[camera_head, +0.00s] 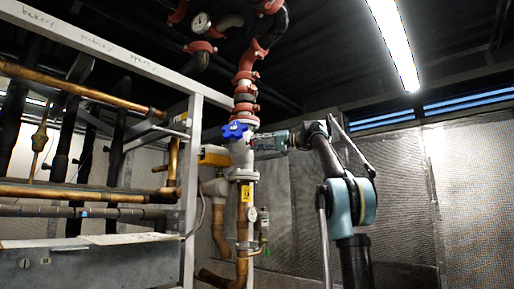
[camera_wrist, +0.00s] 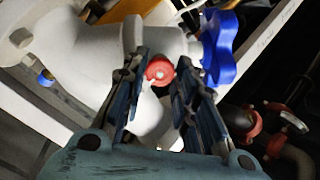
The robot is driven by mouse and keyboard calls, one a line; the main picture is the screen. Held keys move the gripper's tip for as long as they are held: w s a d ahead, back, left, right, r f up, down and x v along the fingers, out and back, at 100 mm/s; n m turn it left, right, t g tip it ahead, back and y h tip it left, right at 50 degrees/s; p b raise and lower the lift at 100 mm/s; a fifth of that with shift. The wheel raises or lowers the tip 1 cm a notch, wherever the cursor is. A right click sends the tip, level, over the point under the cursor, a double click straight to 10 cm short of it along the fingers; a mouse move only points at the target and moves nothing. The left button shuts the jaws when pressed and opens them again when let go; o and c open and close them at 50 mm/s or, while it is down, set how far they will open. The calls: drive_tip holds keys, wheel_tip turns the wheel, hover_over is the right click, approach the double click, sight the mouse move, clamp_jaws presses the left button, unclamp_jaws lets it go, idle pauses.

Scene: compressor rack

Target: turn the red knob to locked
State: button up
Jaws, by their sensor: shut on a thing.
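The red knob (camera_wrist: 159,69) is a small round cap with a pale centre. It sits on the grey-white valve body (camera_wrist: 95,45) in the wrist view, between my two fingertips. My gripper (camera_wrist: 163,66) is shut on it, one finger on each side. In the head view my gripper (camera_head: 259,146) reaches in from the right to the valve body (camera_head: 241,157). The knob is hidden there behind the fingers. I cannot read any locked mark or tell the knob's turn angle.
A blue handwheel (camera_head: 235,130) stands close to my gripper; it also shows in the wrist view (camera_wrist: 220,48). A white frame post (camera_head: 191,180) stands left.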

drive_tip(key=shift+f+m, duration=0.15)
drive_tip(key=shift+m, duration=0.55)
drive_tip(key=o, duration=1.1)
drive_tip(key=shift+w, duration=0.1)
drive_tip(key=shift+d, duration=0.15)
drive_tip(key=d, duration=0.4)
drive_tip(key=s+d, duration=0.1)
drive_tip(key=d, duration=0.2)
drive_tip(key=s+d, duration=0.1)
drive_tip(key=d, duration=0.3)
drive_tip(key=shift+d, duration=0.3)
